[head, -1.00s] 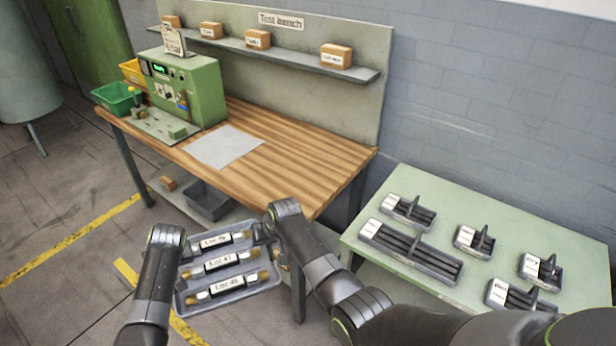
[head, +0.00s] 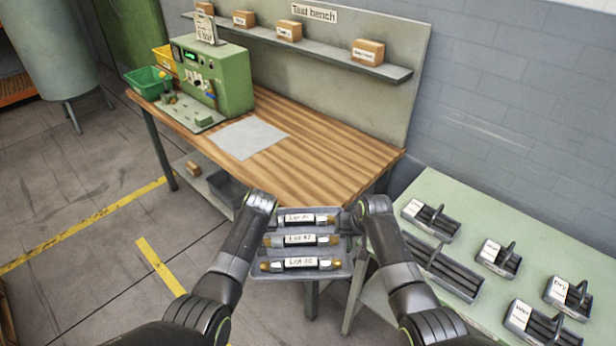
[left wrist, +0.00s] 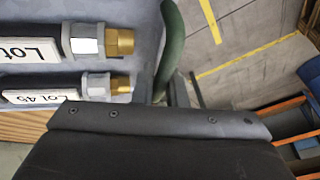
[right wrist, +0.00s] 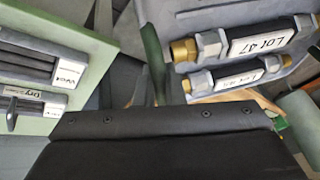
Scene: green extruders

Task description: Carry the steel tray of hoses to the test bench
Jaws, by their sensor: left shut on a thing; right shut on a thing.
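The steel tray (head: 340,272) hangs level between my two grippers, in front of the test bench's near edge. It holds three black hoses with brass ends and white lot labels, such as the middle hose (head: 300,240). My left gripper (head: 268,208) is shut on the tray's left side, and my right gripper (head: 358,212) is shut on its right side. The wrist views show a green handle by each gripper, in the left wrist view (left wrist: 172,45) and the right wrist view (right wrist: 153,55). The test bench (head: 330,155) has a bare wooden top at its right half.
A green tester (head: 225,80), a green bin (head: 150,82) and a yellow bin (head: 163,58) stand at the bench's left end. A white sheet (head: 248,138) lies mid-bench. A pale green table (head: 455,205) with several small dark trays stands close on the right.

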